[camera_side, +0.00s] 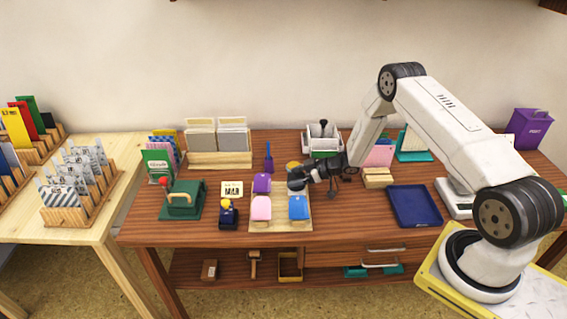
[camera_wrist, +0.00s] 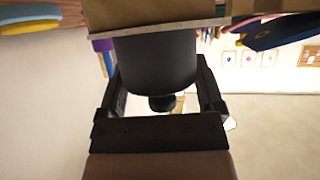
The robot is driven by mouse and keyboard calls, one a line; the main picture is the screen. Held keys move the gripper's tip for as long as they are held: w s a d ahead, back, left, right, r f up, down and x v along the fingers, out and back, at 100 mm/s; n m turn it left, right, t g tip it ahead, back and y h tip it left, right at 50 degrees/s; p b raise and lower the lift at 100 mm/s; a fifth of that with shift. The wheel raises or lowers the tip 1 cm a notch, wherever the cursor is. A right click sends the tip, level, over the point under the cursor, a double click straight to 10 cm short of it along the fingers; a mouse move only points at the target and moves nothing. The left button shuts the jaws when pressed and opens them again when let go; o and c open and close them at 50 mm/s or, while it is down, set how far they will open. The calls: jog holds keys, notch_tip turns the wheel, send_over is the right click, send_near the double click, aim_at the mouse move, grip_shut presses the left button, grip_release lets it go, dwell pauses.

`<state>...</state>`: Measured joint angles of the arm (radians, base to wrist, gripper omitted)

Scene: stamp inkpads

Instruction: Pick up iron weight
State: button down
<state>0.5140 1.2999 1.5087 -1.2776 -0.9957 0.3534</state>
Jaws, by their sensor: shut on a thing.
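The iron weight is a dark grey cylinder with a small knob; in the wrist view its body (camera_wrist: 155,65) fills the space between my two black fingers. My gripper (camera_wrist: 158,95) is shut on it, one finger at each side. In the side view my gripper (camera_side: 305,176) reaches in from the right over the wooden inkpad board (camera_side: 281,225). The dark weight (camera_side: 296,184) shows at its tip, small and partly hidden. It sits at or just above the board's back right part; I cannot tell whether it touches the board.
Purple (camera_side: 262,183), pink (camera_side: 261,207) and blue (camera_side: 299,207) inkpads stand around the weight, with a yellow one (camera_side: 293,166) behind. A green press (camera_side: 183,199) and a navy stamp (camera_side: 228,214) are left. A blue tray (camera_side: 414,205) lies right.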

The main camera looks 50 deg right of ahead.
jog(key=shift+w+r, duration=0.1)
jog(key=shift+r, duration=0.15)
jog(key=shift+r, duration=0.7)
jog(key=s+a+r, duration=0.3)
jog(key=s+r, duration=0.8)
jog(key=s, duration=0.2)
jog(key=shift+s, duration=0.4)
jog(key=shift+r, duration=0.1)
jog(key=shift+w, duration=0.1)
